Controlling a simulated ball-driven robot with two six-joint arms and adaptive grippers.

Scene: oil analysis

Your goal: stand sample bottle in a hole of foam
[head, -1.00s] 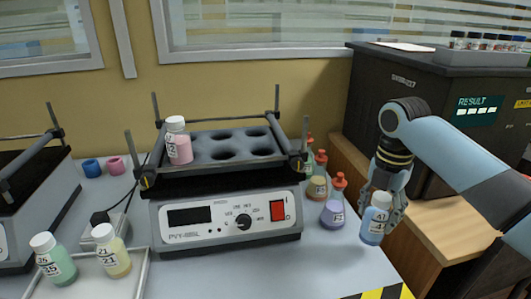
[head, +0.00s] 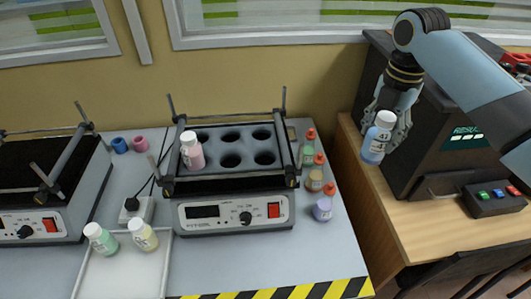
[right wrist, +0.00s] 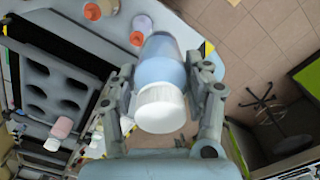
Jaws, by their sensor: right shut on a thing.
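My right gripper (head: 392,128) is shut on a sample bottle (head: 374,150) with blue liquid and a white cap. It holds the bottle nearly upright, slightly tilted, in the air right of the shaker. In the right wrist view the bottle (right wrist: 160,75) lies between the fingers, cap toward the camera. The dark foam (head: 212,147) with round holes sits on the shaker (head: 236,213). A pink bottle (head: 192,152) stands in the foam's front left hole; several other holes are empty. The foam also shows in the right wrist view (right wrist: 62,75). My left gripper is not in view.
Flasks with red stoppers, one of them purple (head: 323,208), stand right of the shaker. Green (head: 101,238) and yellow (head: 142,234) bottles stand on a white tray (head: 120,272). Thin posts and bars frame the foam. A dark analyser (head: 425,150) stands at right.

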